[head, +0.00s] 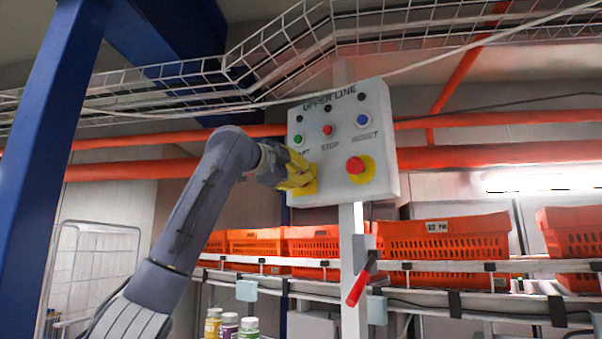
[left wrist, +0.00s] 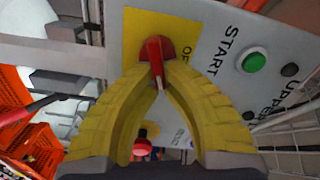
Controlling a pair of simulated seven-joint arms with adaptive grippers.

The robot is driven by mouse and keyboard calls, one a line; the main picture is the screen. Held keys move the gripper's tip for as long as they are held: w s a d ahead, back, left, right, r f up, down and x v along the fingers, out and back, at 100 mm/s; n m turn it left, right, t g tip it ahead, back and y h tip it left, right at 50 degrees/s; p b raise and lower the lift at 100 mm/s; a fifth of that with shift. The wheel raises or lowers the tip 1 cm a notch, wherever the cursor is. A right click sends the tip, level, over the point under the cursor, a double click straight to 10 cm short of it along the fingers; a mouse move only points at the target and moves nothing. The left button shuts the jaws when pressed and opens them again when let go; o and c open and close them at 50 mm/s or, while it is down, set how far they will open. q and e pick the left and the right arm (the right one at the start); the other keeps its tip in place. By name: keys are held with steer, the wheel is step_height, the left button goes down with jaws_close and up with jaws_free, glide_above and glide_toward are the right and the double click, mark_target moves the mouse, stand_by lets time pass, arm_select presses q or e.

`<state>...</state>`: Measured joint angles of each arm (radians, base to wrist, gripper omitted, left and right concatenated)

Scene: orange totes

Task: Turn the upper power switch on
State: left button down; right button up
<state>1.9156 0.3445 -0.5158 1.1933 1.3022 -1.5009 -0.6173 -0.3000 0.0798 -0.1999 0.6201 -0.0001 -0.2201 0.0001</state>
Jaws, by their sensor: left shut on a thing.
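The white control box marked UPPER LINE (head: 345,120) stands on a post in the head view. My left gripper (head: 304,178) is at the lower left of its face, in front of a yellow plate. In the left wrist view the yellow fingers of my left gripper (left wrist: 160,85) are shut on the red handle of the power switch (left wrist: 155,55), which sits on a yellow plate (left wrist: 165,22) with lettering partly hidden by a finger. The fingers hide most of the switch in the head view. My right gripper is in neither view.
On the box are a green START button (head: 298,140), a red STOP button (head: 327,130), a blue RESET button (head: 362,121) and a red emergency button (head: 356,165). A red lever (head: 358,288) hangs below. Orange totes (head: 440,238) line a conveyor behind. Several bottles (head: 229,325) stand low.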

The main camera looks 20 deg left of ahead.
arm_select(q)
steer(key=shift+f+m, duration=0.2)
steer(key=shift+m, duration=0.55)
steer(key=shift+f+m, duration=0.15)
steer(key=shift+m, duration=0.6)
steer(key=shift+d+m, duration=0.1)
steer(key=shift+m, duration=0.2)
steer(key=c, duration=1.5)
jaws_free()
steer(key=shift+s, duration=0.1)
steer(key=v, duration=1.1)
steer(key=shift+s+a, duration=0.2)
steer(key=shift+s, duration=0.15)
